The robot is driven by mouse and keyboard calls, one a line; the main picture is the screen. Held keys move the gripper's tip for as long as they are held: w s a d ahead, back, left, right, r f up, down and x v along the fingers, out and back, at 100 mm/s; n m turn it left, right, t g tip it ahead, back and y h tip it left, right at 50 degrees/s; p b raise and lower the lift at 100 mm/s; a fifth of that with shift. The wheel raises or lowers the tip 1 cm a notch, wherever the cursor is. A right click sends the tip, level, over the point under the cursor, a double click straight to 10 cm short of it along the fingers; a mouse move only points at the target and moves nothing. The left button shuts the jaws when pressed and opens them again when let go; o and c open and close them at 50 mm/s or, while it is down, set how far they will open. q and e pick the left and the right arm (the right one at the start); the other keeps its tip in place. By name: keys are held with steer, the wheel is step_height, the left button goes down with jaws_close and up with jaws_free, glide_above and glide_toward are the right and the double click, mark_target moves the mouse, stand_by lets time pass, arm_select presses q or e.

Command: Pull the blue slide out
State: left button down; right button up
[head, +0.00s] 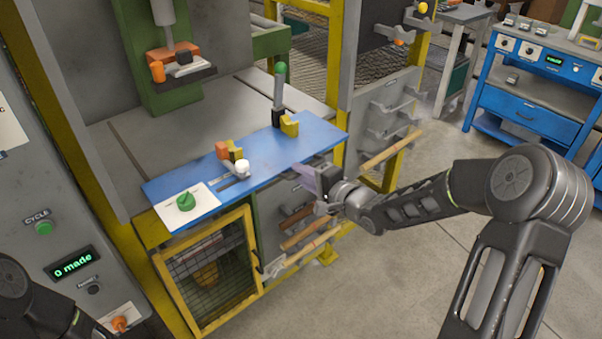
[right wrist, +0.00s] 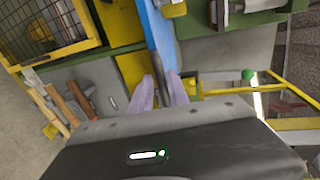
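The blue slide (head: 312,137) looks to be the long flat blue plate across the front of the machine. In the right wrist view a narrow blue strip, seemingly its edge (right wrist: 152,28), runs down toward my fingers. My right gripper (head: 308,178) is at the plate's front, near its right end. In the wrist view its pale purple fingers (right wrist: 161,92) stand apart, with a dark bar or edge between their tips. I cannot tell whether they touch it. My left gripper is out of view; only part of my left arm shows at the lower left.
On the plate are a green knob (head: 186,201), an orange and yellow clamp (head: 231,153) and an upright green-topped lever (head: 279,88). A yellow mesh guard (head: 210,275) and wooden pieces (head: 309,240) are below. Open floor lies to the right, before a blue workbench (head: 527,110).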

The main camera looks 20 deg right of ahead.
steer(key=v, duration=0.7)
steer(key=shift+s, duration=0.35)
